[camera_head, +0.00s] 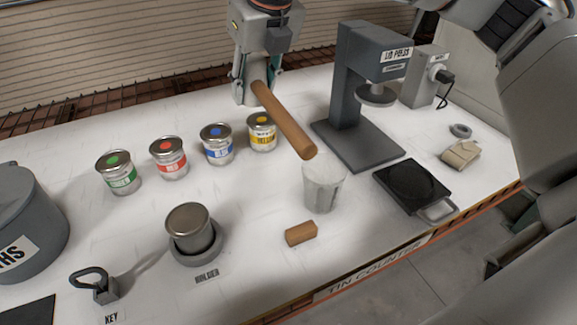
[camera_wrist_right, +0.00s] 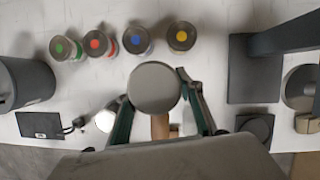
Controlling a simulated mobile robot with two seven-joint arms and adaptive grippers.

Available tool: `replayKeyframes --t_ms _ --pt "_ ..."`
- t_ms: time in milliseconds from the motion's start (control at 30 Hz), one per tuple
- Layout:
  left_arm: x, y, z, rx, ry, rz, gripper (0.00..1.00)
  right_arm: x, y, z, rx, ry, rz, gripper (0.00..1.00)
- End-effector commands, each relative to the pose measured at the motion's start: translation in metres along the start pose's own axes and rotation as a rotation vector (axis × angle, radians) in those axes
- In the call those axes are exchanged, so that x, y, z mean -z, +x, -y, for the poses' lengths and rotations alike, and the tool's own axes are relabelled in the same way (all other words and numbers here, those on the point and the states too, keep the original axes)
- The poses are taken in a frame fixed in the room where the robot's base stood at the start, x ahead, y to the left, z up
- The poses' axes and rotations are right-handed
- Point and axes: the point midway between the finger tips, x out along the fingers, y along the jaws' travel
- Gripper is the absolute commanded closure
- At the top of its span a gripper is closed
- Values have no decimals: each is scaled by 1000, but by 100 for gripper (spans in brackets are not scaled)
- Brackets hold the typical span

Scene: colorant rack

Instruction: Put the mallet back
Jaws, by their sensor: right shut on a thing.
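The mallet has a wooden handle (camera_head: 284,120) and a grey round head, seen end-on in the right wrist view (camera_wrist_right: 155,88). My right gripper (camera_head: 255,90) is shut on the mallet's head and holds it above the table behind the cup. The handle slants toward the near right, its free end above and behind the translucent cup (camera_head: 322,190). In the head view the gripper's fingers hide much of the mallet head. My left gripper is not in view.
Colour-dotted tins, green (camera_head: 119,175), red (camera_head: 169,160), blue (camera_head: 217,146) and yellow (camera_head: 262,133), stand in a row. A silver tin (camera_head: 190,230) sits in the holder ring. A lid press (camera_head: 350,90), black plate (camera_head: 412,185), wooden block (camera_head: 300,233) and key (camera_head: 95,285) are around.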

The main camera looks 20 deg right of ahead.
Motion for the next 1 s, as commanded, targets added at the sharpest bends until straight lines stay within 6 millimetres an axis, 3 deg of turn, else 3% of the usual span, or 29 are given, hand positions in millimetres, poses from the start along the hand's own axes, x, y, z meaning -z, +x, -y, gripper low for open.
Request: replayKeyframes --t_ms 167,700,1000 --pt "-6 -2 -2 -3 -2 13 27 1 14 5 -9 -24 -3 100" --pt "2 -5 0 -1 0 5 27 48 128 7 -9 -22 -3 100" --pt "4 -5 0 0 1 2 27 56 150 7 -9 -22 0 100"
